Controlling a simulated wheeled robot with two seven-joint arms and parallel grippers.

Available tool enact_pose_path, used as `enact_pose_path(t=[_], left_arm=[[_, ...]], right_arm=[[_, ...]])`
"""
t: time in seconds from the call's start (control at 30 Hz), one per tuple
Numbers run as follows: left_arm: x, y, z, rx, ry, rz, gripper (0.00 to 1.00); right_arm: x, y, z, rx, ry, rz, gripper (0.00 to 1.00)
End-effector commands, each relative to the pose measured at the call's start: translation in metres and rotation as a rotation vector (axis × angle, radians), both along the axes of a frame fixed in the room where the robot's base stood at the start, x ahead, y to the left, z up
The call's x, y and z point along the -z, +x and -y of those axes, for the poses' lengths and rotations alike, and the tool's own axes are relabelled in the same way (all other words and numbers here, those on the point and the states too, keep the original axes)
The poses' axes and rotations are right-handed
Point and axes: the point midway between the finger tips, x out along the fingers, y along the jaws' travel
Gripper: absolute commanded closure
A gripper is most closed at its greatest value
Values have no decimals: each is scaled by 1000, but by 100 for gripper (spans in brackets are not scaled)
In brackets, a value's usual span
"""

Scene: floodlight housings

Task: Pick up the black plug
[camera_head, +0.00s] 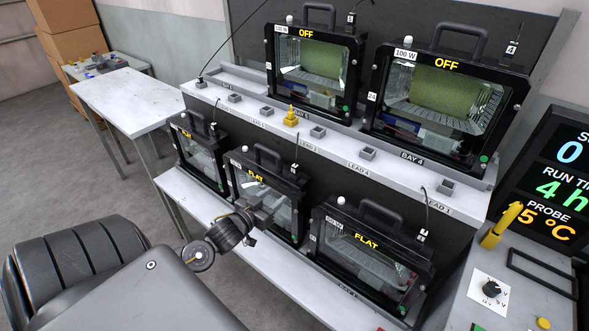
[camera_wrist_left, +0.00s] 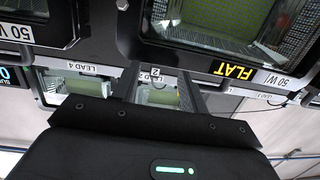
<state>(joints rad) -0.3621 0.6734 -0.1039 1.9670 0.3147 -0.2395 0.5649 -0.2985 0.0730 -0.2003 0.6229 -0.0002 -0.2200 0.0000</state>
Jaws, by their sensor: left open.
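Several small black plugs on thin leads show at the floodlight housings in the head view: one at the lower middle housing (camera_head: 295,169), one at the lower left housing (camera_head: 214,129) and one at the lower right housing (camera_head: 422,235). Two more are at the upper housings. I cannot tell which one the task means. My left gripper (camera_head: 263,213) is open in front of the lower middle housing, below and left of its plug. In the left wrist view the open jaws (camera_wrist_left: 157,84) frame a small tag marked 2; no plug is clear there. My right gripper is not in view.
The housings crowd the bench closely. A display (camera_head: 560,180) and a control panel with a dial (camera_head: 491,288) stand at right. A mostly bare table (camera_head: 130,98) is at left.

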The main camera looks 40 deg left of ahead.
Motion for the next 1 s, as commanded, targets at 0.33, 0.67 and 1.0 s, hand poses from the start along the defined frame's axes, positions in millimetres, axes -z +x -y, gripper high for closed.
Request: enact_pose_path(t=[0.33, 0.67, 1.0], left_arm=[[-49, 14, -4, 51, -15, 132, 56], [-48, 59, -6, 49, -14, 129, 56], [-46, 74, -7, 48, -13, 127, 56]], right_arm=[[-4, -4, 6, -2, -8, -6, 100], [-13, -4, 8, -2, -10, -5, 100], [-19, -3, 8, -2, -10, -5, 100]])
